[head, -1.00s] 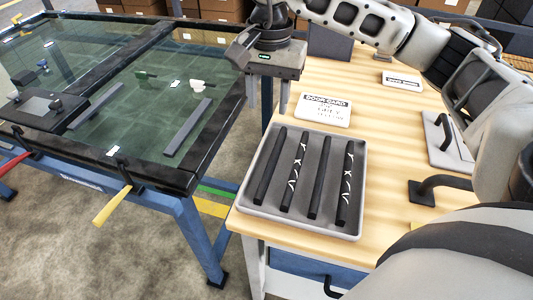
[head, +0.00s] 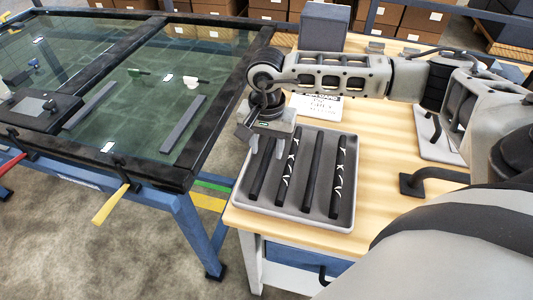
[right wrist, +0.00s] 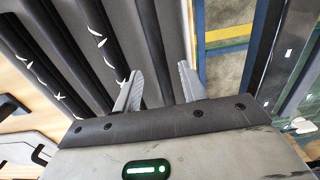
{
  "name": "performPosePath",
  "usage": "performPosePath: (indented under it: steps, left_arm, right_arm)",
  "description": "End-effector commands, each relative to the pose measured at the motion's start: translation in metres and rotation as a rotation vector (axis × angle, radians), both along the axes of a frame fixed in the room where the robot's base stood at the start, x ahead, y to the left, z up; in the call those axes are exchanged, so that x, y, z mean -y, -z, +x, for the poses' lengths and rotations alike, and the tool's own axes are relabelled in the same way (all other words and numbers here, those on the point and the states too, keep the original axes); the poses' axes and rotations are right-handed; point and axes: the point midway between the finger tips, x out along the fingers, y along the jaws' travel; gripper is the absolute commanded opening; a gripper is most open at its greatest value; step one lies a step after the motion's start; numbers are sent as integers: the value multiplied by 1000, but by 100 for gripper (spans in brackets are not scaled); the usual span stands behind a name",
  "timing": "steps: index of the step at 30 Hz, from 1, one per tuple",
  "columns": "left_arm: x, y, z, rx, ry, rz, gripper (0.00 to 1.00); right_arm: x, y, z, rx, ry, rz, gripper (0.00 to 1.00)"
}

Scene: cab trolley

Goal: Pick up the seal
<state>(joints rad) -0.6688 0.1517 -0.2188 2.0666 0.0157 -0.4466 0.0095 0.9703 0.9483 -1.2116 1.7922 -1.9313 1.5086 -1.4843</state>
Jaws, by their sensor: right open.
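Several black seal strips lie side by side in a grey tray (head: 324,185) on the wooden bench. The leftmost strip (head: 262,178) is plain black. The second strip (head: 288,172) and the rightmost strip (head: 337,180) carry white marks; the third strip (head: 313,170) is plain. My right gripper (head: 267,147) is open and empty, fingers down, over the far end of the leftmost strip, hiding part of it. In the right wrist view the open fingers (right wrist: 160,85) straddle the nearest plain dark strip (right wrist: 140,45); contact cannot be told. My left gripper is out of view.
A printed card (head: 316,106) lies behind the tray, partly hidden by my right arm. A handled plate (head: 440,143) is on the bench at right. A framed glass table (head: 130,85) with a yellow lever (head: 110,204) stands left, across a gap.

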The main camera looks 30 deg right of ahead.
Motion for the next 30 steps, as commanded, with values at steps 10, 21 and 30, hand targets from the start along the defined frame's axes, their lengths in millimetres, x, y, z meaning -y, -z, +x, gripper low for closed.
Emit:
performPosePath:
  steps: [10,21,30]
  left_arm:
    - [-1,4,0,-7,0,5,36]
    - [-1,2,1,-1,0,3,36]
    - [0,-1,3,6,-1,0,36]
  right_arm:
    - [-1,15,1,2,0,1,42]
    - [-1,15,1,3,0,1,0]
    - [-1,7,1,4,0,0,0]
